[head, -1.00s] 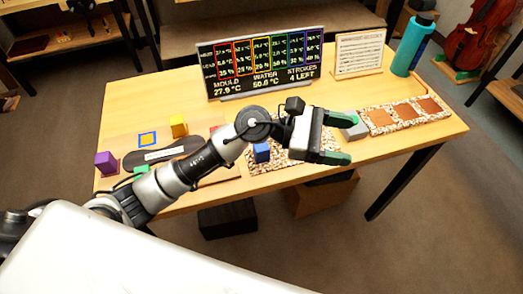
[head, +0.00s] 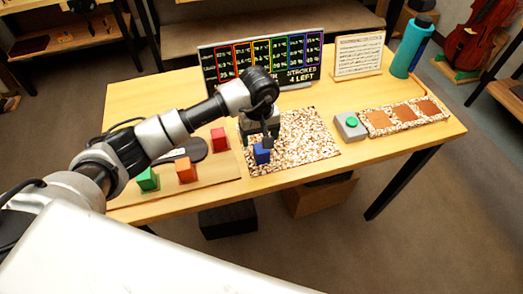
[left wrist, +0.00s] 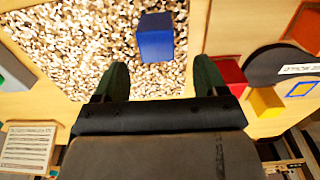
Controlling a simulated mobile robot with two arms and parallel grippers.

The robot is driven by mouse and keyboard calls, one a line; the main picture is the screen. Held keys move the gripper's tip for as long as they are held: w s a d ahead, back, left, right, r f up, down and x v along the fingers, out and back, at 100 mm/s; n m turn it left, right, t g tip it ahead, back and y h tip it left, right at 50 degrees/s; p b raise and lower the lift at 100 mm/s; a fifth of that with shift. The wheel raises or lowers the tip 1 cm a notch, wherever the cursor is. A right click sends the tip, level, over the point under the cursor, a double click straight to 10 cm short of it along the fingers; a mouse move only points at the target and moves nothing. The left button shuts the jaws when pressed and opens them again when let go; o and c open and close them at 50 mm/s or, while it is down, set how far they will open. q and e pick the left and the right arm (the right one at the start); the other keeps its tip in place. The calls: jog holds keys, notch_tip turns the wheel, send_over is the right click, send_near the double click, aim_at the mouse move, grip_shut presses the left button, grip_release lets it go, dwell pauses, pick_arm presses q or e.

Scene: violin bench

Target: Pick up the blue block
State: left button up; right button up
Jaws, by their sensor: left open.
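The blue block (head: 262,154) stands on the speckled mat (head: 312,140), near the mat's left side. My left gripper (head: 260,138) is over that part of the mat, pointing down and partly hiding the block in the head view. In the left wrist view the blue block (left wrist: 155,38) lies ahead of the open, empty fingers (left wrist: 160,80), near the middle of the gap's width. The block is not seen touching either finger. My right gripper is not in view.
Red (head: 219,138), orange (head: 186,170) and green (head: 147,179) blocks stand on a board left of the mat. A grey box with a green button (head: 350,125) stands to the right. A display panel (head: 290,62) and a turquoise bottle (head: 411,48) stand behind.

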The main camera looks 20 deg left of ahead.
aim_at(261, 150)
pick_arm(q)
jog(key=f, duration=0.1)
jog(key=f+p, duration=0.1)
jog(key=f, duration=0.1)
jog(key=d+f+p, duration=0.1)
jog(key=shift+s+f, duration=0.35)
jog(key=shift+s, duration=0.05)
jog(key=shift+f, duration=0.4)
jog(key=shift+c, duration=0.4)
jog(key=c, duration=0.9)
jog(key=shift+a+r, duration=0.1)
